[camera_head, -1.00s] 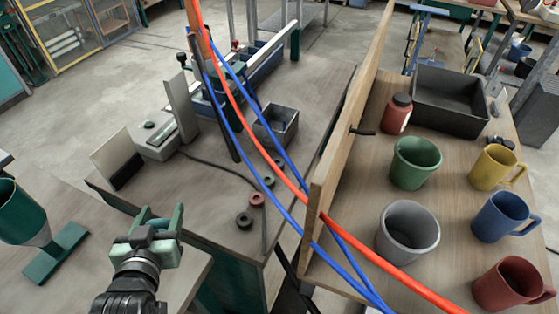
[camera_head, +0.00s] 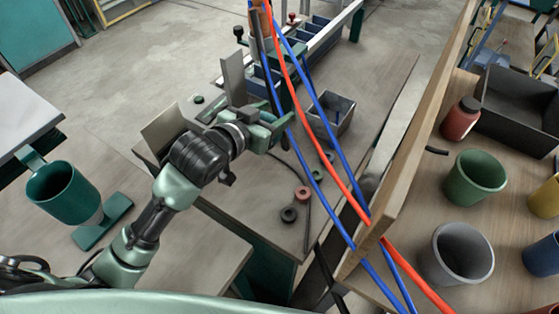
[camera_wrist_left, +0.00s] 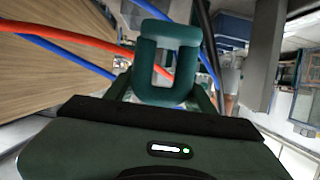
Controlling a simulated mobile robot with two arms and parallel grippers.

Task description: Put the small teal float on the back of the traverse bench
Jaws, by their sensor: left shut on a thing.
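My left gripper (camera_head: 268,131) is shut on a teal piece with a squared loop, which I take for the small teal float. The loop shows large between the fingers in the left wrist view (camera_wrist_left: 168,85). In the head view the float is hard to tell from the green fingers. The gripper is above the traverse bench (camera_head: 253,202), left of the hanging hoses. The wrist view does not show whether the float touches anything. My right gripper is not in view.
Red and blue hoses (camera_head: 318,148) hang close to the right of the gripper. A grey bin (camera_head: 331,124) and several rings (camera_head: 302,194) are on the bench. A wooden board (camera_head: 425,140) edges the mug table. A teal cup (camera_head: 62,194) and flat teal piece (camera_head: 103,223) are left.

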